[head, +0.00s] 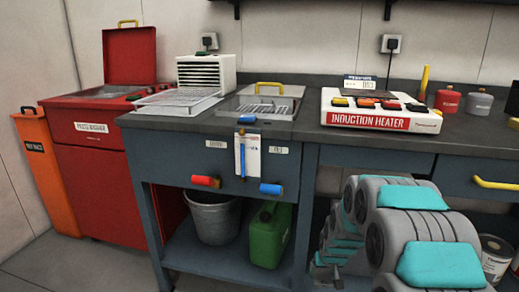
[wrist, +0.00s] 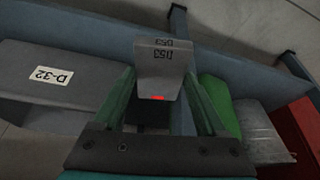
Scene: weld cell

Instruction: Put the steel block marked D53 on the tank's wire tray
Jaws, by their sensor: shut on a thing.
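In the wrist view a grey steel block (wrist: 160,60) marked D53 sits between the two green fingers of my gripper (wrist: 160,100). The gripper is shut on it, with the marked face showing. A small red spot shows at the block's lower edge; I cannot tell what it is. In the head view the tank (head: 229,112) is sunk into the bench top, left of the induction heater. A wire tray (head: 264,109) shows in its opening, with a yellow handle behind it.
The induction heater (head: 370,121) stands right of the tank. A wire rack (head: 178,98) lies to its left, before a white louvred box (head: 206,73). Red and blue handles jut from the bench front. A bucket (head: 212,217) and green can (head: 269,236) stand below.

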